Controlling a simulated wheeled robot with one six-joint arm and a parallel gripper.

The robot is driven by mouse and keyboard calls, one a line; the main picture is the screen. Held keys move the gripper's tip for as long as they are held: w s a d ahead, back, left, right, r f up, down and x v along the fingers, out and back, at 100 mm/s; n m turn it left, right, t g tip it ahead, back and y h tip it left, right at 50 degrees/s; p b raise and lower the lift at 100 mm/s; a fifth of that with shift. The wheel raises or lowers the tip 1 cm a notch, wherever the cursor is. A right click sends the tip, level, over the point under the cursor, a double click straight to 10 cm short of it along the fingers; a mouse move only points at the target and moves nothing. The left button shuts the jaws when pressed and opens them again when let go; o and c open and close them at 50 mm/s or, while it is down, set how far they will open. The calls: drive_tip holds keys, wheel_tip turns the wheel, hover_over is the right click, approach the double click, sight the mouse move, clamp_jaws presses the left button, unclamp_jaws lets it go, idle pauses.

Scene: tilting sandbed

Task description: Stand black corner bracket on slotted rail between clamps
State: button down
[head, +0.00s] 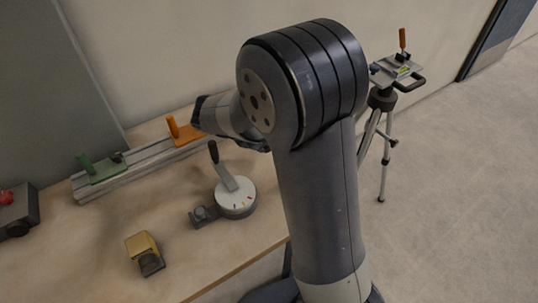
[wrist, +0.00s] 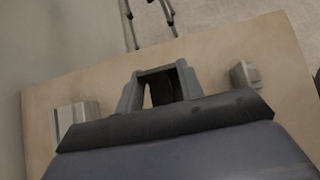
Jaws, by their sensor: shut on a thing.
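My gripper (wrist: 160,76) shows in the wrist view, its two grey fingers shut on a dark piece, the black corner bracket (wrist: 162,90). Only part of the bracket shows between the fingers. In the head view my arm hides the fingers and the bracket. The slotted rail (head: 145,163) lies along the back of the table. A green clamp (head: 101,168) sits on its left part and an orange clamp (head: 186,131) on its right part. A grey rail-like end (wrist: 72,117) shows at the left of the wrist view.
A white round dial (head: 236,199) with a black lever stands in front of the rail. A yellow block (head: 142,245) with a dark part lies nearer. A dark box with a red knob (head: 12,208) is at the left edge. A tripod (head: 383,100) stands on the floor beyond the table.

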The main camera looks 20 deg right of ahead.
drive_tip(key=shift+f+b, duration=0.3)
drive_tip(key=shift+f, duration=2.4)
drive_tip(key=shift+f, duration=0.2)
drive_tip(key=c, duration=0.9)
unclamp_jaws()
drive_tip(key=shift+r, duration=0.1)
drive_tip(key=shift+r, duration=0.2)
drive_tip(key=p+v, duration=0.1)
drive_tip(key=v, duration=1.1)
